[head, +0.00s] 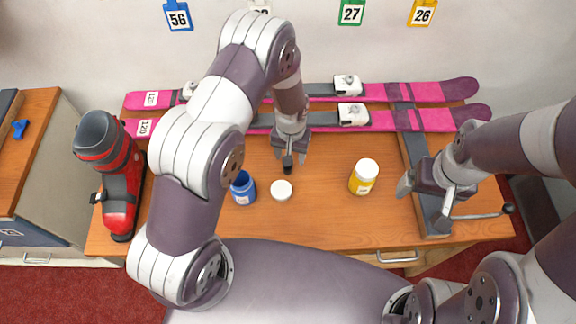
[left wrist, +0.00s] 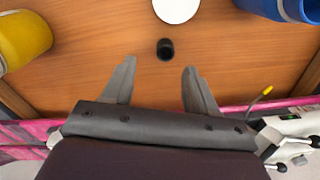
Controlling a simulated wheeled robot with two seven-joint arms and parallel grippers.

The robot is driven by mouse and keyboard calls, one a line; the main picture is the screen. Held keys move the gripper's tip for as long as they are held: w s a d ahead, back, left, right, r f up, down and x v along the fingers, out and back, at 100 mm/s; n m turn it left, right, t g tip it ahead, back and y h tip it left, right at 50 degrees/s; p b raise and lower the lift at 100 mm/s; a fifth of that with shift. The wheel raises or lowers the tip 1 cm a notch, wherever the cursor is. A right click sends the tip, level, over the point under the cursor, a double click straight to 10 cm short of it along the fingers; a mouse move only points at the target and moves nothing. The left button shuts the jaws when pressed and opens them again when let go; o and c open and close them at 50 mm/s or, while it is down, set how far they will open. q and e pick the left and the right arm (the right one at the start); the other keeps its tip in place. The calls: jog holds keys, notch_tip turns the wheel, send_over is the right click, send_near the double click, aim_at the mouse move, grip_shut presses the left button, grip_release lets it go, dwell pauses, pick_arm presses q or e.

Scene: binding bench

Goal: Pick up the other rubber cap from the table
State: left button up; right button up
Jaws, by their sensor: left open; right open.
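A small black rubber cap (head: 287,161) stands on the wooden table in the head view. It also shows in the left wrist view (left wrist: 165,49), just beyond the fingertips and roughly centred between them. My left gripper (head: 290,155) is open and points down over the table; its fingers (left wrist: 159,64) are apart with nothing between them. My right gripper (head: 423,200) is open and empty at the table's right side, by the grey bar. I see no second rubber cap.
A white round lid (head: 281,190) lies near the cap, with an open blue jar (head: 243,189) to its left. A yellow-and-white jar (head: 364,177) stands to the right. Pink skis (head: 440,91) lie along the back; a red ski boot (head: 121,188) stands at left.

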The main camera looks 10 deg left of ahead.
aim_at(288, 169)
pick_arm(q)
jog(key=f, duration=0.1)
jog(key=w+f, duration=0.1)
jog(key=shift+a+f+p, duration=0.1)
jog(key=shift+f+p, duration=0.2)
jog(key=f, duration=0.1)
jog(key=f+p, duration=0.1)
jog(key=f, duration=0.2)
jog(key=shift+s+a+p, duration=0.3)
jog(key=shift+s+a, duration=0.05)
jog(key=shift+s, duration=0.05)
jog(key=shift+f, duration=0.3)
jog(key=shift+w+f, duration=0.1)
jog(key=c, duration=1)
grip_shut()
pick_arm(e)
jog(key=shift+w+r, duration=0.25)
jog(key=shift+r, duration=0.3)
jog(key=shift+w+r, duration=0.25)
jog(key=shift+r, duration=0.25)
